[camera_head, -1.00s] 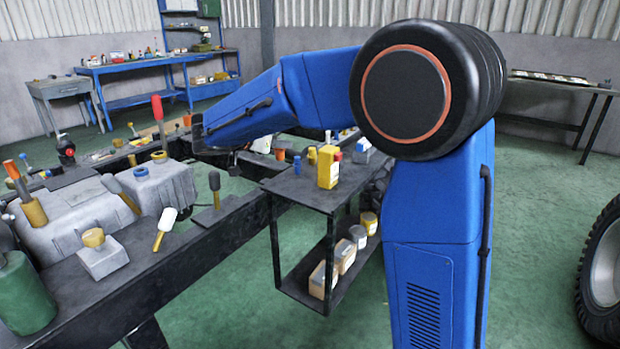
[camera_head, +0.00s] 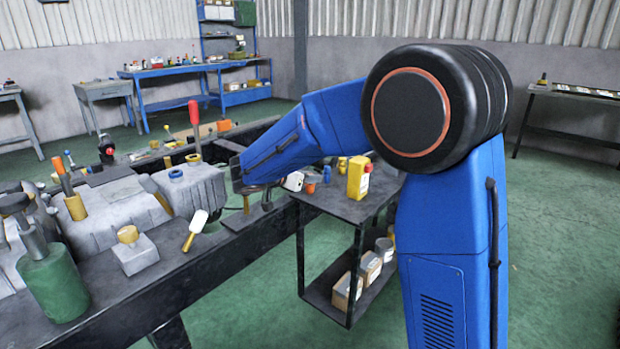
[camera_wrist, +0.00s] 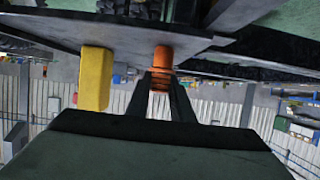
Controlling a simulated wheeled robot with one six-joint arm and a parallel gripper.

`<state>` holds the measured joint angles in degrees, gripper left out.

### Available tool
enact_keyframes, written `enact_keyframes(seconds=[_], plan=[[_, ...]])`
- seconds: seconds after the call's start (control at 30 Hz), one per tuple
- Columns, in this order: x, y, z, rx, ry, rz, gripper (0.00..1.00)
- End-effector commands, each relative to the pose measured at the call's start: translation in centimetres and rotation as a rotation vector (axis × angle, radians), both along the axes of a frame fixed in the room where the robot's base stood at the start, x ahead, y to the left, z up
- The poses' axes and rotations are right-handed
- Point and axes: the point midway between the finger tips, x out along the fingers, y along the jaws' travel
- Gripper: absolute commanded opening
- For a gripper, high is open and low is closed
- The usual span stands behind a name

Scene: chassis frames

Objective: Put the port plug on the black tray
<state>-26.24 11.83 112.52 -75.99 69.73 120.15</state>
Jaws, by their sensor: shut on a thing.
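The orange port plug (camera_wrist: 161,55) is between the two dark fingers of my gripper (camera_wrist: 162,82) in the wrist view, which shows the scene upside down. The fingers are shut on it. Its far end is at or very near a dark flat surface, which I take for the black tray (camera_wrist: 50,25); I cannot tell if they touch. In the head view the plug (camera_head: 310,188) shows small at the left edge of the black tray (camera_head: 345,208), the top of a cart. My arm hides part of the area around the gripper.
Boxes sit on the lower shelf. The workbench with grey castings (camera_head: 95,215) lies to the left. The tray's front is bare.

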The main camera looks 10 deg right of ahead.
Motion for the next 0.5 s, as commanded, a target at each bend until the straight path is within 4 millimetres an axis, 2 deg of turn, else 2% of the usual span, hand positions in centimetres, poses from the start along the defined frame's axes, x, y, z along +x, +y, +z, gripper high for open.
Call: enact_keyframes(seconds=[0.1,0.13,0.2,0.5], plan=[[0.0,0.0,-0.27,0.0,0.0,0.0,0.0],[0.0,0.0,-0.27,0.0,0.0,0.0,0.26],[0.0,0.0,-0.25,0.0,0.0,0.0,0.39],[0.0,0.0,-0.14,0.0,0.0,0.0,0.39]])
